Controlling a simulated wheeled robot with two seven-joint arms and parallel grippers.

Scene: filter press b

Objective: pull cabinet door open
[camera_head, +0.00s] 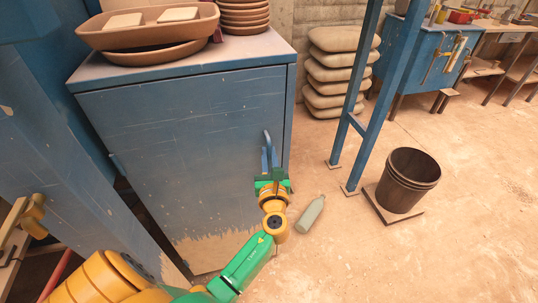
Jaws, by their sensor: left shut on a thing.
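The blue cabinet door (190,150) faces me at the left and middle, and it looks closed against its frame. A curved blue handle (269,144) stands out near the door's right edge. My left gripper (268,170), with green and yellow parts, is at the handle and shut on its lower part. The gripper hides the handle's lower end. My left arm reaches in from the bottom left. My right gripper is not in view.
Clay trays (150,28) and stacked dishes (243,15) stand on the cabinet top. A grey-green bottle (311,214) lies on the floor right of my gripper. A dark bucket (407,181) and blue posts (376,95) stand farther right. Stacked sacks (335,75) are behind.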

